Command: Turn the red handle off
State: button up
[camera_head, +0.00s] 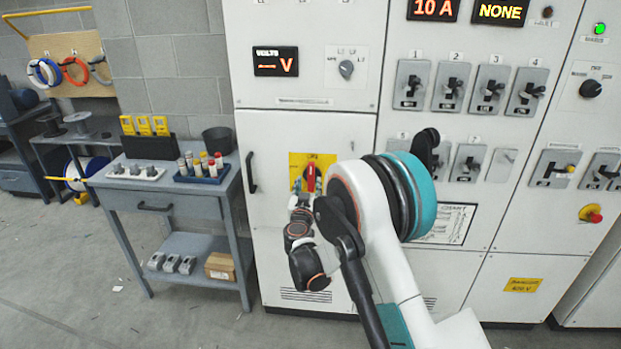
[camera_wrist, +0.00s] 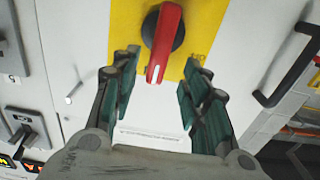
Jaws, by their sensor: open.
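The red handle (camera_wrist: 164,42) is a rotary lever on a black round base over a yellow plate (camera_wrist: 208,28). In the wrist view its white-marked end points down the picture. In the head view the handle (camera_head: 311,178) stands about upright on its yellow plate (camera_head: 326,161), partly hidden below by my gripper. My gripper (camera_wrist: 160,72) is open and empty, one finger on each side of the marked end. The fingers appear apart from the handle. In the head view my gripper (camera_head: 303,201) is just in front of the cabinet door, and its fingers are hard to make out.
A black door handle (camera_head: 251,172) stands out left of the plate; it also shows in the wrist view (camera_wrist: 287,66). Breaker switches (camera_head: 411,86) fill the right panels. A grey workbench (camera_head: 172,196) with small parts stands at left. Floor in front is clear.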

aim_at(311, 177)
jog(key=w+b, duration=0.1)
jog(key=w, duration=0.6)
jog(key=shift+w+d, duration=0.15)
jog(key=shift+w, duration=0.05)
grip_shut()
